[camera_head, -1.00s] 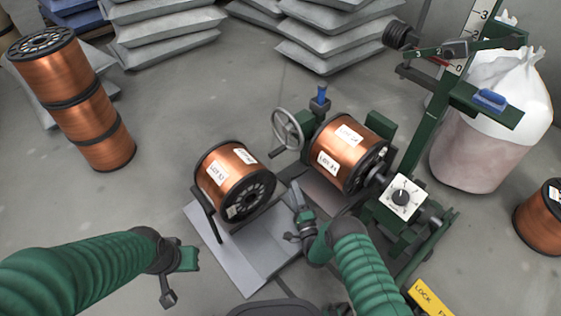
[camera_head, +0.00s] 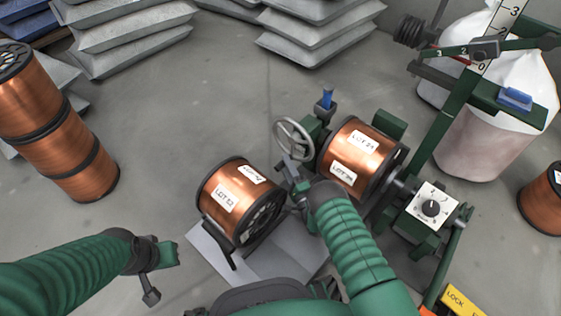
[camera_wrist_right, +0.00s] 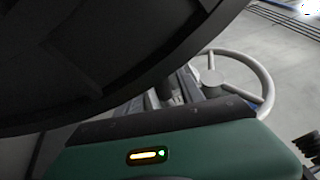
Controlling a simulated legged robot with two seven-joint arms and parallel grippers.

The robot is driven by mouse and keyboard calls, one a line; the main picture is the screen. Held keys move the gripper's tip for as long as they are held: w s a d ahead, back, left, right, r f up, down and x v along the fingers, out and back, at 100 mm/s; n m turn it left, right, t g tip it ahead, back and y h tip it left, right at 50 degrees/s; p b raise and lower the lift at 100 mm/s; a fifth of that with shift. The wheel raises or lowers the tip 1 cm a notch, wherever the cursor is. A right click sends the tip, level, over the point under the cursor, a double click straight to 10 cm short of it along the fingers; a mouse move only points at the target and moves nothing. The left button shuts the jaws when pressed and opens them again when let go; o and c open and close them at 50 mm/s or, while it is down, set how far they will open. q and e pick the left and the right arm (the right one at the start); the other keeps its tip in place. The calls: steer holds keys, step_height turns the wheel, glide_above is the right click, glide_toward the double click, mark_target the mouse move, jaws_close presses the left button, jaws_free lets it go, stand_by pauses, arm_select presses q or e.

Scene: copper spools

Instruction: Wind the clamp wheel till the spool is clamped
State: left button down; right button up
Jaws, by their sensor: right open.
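The clamp wheel (camera_head: 279,127), a grey handwheel with a knob, stands left of the copper spool (camera_head: 378,150) mounted in the green machine. My right gripper (camera_head: 287,163) is open, close below the wheel in the head view. In the right wrist view the wheel rim (camera_wrist_right: 268,88) shows just beyond the fingers (camera_wrist_right: 180,88); I cannot tell whether they touch it. A dark round flange fills the upper left there. My left gripper (camera_head: 172,252) is low at left, far from the wheel; its fingers are not clear.
Another copper spool (camera_head: 228,195) sits on a stand left of my right forearm, very close to the gripper. A dial box (camera_head: 432,206) is on the machine's right. Stacked spools (camera_head: 75,165) stand at far left.

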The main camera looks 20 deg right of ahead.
steer(key=shift+d, duration=0.1)
steer(key=shift+c, duration=0.5)
jaws_close()
steer(key=shift+s+f, duration=0.1)
steer(key=shift+s, duration=0.05)
stand_by(0.6)
